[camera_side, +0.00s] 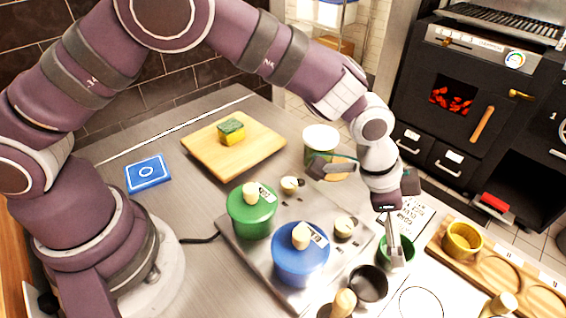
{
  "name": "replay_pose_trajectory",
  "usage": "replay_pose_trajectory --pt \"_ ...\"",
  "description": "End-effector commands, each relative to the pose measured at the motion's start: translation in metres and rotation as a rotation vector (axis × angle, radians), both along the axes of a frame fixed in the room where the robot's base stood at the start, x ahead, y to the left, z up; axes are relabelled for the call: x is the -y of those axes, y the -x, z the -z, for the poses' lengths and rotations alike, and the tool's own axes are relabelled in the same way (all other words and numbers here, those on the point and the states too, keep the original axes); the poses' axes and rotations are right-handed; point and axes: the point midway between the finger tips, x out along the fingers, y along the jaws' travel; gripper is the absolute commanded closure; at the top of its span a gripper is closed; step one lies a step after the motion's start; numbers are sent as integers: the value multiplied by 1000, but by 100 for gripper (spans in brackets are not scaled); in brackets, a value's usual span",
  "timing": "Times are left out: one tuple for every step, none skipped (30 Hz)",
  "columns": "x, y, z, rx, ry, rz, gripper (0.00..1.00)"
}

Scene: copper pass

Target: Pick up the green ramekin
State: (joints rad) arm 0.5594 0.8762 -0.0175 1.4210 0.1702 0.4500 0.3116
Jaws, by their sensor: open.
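The green ramekin (404,256) stands on the counter right of the steel hob, near the wooden rack. My gripper (395,244) points down right at it, open, with its fingers at the ramekin's rim and partly over its inside. The fingers hide part of the ramekin. I cannot tell whether the fingers touch it, or whether one finger is inside the rim.
A dark bowl (368,284) sits close in front left of the ramekin. A blue pot (299,262) and a green pot (251,222) stand on the hob (248,254). The wooden rack (440,248) at right holds a yellow ramekin (461,241). A wooden-handled item (344,302) stands in front.

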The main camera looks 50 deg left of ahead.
Motion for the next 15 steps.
replay_pose_trajectory --pt "1 -1 7 -1 -2 0 12" --pt "2 -2 12 -3 -2 -1 12" --pt "3 -3 20 -4 -3 -1 12" --pt "4 -4 26 -4 -3 -1 12" --pt "5 -5 32 -3 -3 -1 12" --pt "7 -7 38 -2 -2 -1 12" --pt "9 -8 41 -1 -1 -1 12" --pt "10 -9 44 0 -1 -1 12" --pt "11 -10 48 -1 -2 -2 12" --pt "12 -11 49 0 -1 -2 12" --pt "12 -11 51 0 -1 -2 12" --pt "12 -11 51 0 -1 -2 12" --pt "12 -11 51 0 -1 -3 12" --pt "12 -11 51 0 -1 -3 12" --pt "12 -11 51 1 -1 -3 12"
